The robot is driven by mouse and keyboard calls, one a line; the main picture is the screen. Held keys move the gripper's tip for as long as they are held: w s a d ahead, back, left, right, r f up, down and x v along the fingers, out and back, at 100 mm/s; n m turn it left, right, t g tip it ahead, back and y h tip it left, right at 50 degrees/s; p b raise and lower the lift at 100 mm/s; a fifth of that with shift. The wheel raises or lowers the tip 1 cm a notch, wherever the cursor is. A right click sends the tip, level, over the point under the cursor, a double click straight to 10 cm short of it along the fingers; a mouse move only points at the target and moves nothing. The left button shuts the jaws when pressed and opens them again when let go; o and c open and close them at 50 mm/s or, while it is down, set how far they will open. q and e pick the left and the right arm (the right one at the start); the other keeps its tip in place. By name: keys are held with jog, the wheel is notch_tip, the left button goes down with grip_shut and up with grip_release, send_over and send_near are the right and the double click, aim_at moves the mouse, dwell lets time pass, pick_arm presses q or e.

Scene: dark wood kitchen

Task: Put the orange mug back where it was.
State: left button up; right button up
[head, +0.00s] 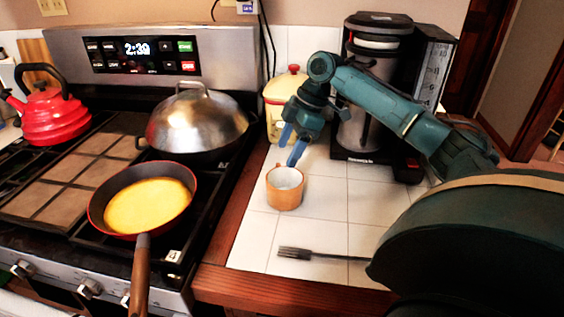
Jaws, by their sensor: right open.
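The orange mug (284,194) stands upright on the white tiled counter, right of the stove. Its inside is pale and looks empty. My right gripper (290,150) is just above and behind the mug, with its blue fingers pointing down. The fingers are apart and hold nothing. The gap between fingers and mug is small, and I cannot tell whether they touch it. My left gripper is not in view.
A fork-like utensil (310,255) lies in front of the mug. A yellow canister (283,92) and a coffee maker (376,130) stand behind. On the stove are a pan (100,212) with yellow food, a domed pot (197,122) and a red kettle (48,115).

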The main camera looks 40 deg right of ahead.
jog(key=v, duration=0.5)
jog(key=shift+d+r, duration=0.1)
jog(key=shift+r, duration=0.25)
